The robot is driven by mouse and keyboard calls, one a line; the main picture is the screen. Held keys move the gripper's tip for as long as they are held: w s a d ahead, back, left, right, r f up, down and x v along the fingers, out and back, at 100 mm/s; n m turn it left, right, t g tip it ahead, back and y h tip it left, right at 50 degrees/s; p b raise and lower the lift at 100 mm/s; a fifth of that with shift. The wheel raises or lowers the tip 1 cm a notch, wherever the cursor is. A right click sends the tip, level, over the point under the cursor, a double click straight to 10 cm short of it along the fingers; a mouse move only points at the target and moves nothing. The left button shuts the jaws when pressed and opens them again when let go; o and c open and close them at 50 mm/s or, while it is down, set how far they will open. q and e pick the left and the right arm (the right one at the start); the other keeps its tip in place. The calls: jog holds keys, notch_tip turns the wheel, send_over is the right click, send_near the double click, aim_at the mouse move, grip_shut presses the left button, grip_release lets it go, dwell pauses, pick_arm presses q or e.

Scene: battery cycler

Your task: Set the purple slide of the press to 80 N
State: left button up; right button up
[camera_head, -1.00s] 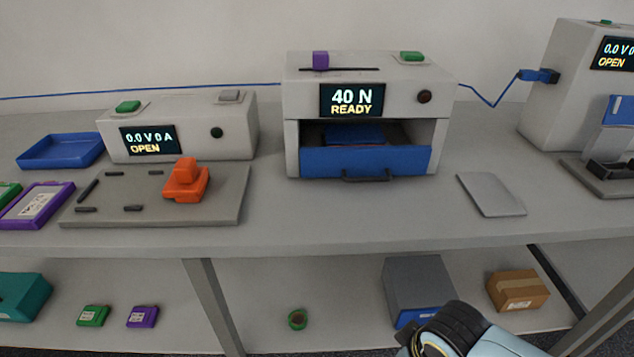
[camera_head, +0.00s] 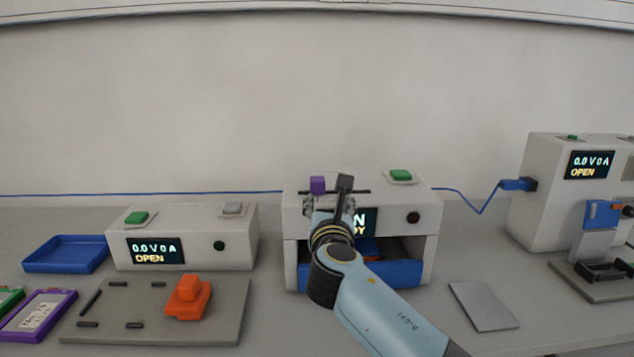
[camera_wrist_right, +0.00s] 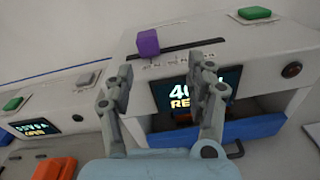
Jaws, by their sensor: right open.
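The press (camera_head: 425,208) is a white box with a purple slide (camera_head: 317,185) near the left end of a dark slot on its top. In the right wrist view the purple slide (camera_wrist_right: 148,42) stands beyond the fingertips, and the display (camera_wrist_right: 194,90) starts with 4 and reads READY in part. My right gripper (camera_head: 330,190) is at the press's top front, close to the slide; my arm covers part of the display in the head view. In the right wrist view the gripper (camera_wrist_right: 160,72) is open, its fingers apart with nothing between them. My left gripper is not in view.
A green button (camera_head: 401,175) sits on the press's top right. Its blue drawer (camera_head: 404,273) stands partly open. A white cycler (camera_head: 234,244) and an orange block (camera_head: 188,297) are to the left. Another machine (camera_head: 545,200) is at the right. A grey plate (camera_head: 484,306) lies between.

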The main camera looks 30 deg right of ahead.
aim_at(318, 183)
jog(key=w+d, duration=0.1)
jog(key=w, duration=0.2)
jog(key=w+d+n, duration=0.1)
jog(key=w+d, duration=0.1)
jog(key=w, duration=0.2)
jog(key=w+d+n, duration=0.1)
jog(key=w, duration=0.2)
jog(key=shift+w+d+r+t+y, duration=0.3)
jog(key=shift+w+d+t, duration=0.05)
jog(key=shift+d+t, duration=0.05)
grip_shut()
